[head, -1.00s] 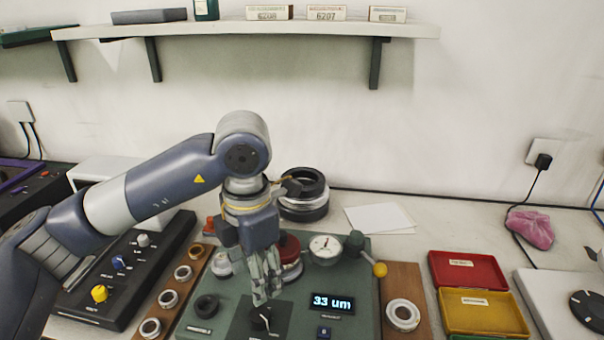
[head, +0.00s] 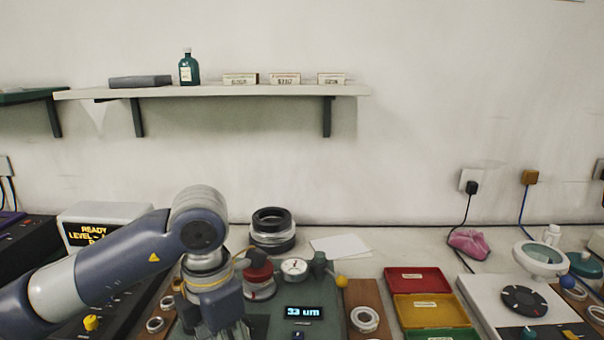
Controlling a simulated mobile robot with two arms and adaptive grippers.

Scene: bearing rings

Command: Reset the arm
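My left arm comes in from the left, over the green measuring fixture (head: 332,328). My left gripper (head: 222,334) points down at the bottom edge of the head view; its fingertips are cut off, so its opening does not show. The fixture's display (head: 304,312) reads 33 um. A dial gauge (head: 295,269) and a red-topped part (head: 258,275) stand beside the gripper. My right arm and gripper are not in view.
Red (head: 417,281) and yellow (head: 427,308) trays lie right of the fixture. A bearing ring (head: 364,319) sits on a brown board. Stacked dark rings (head: 273,230) stand behind. A white device with a round magnifier (head: 541,259) is at far right. A shelf (head: 220,91) hangs above.

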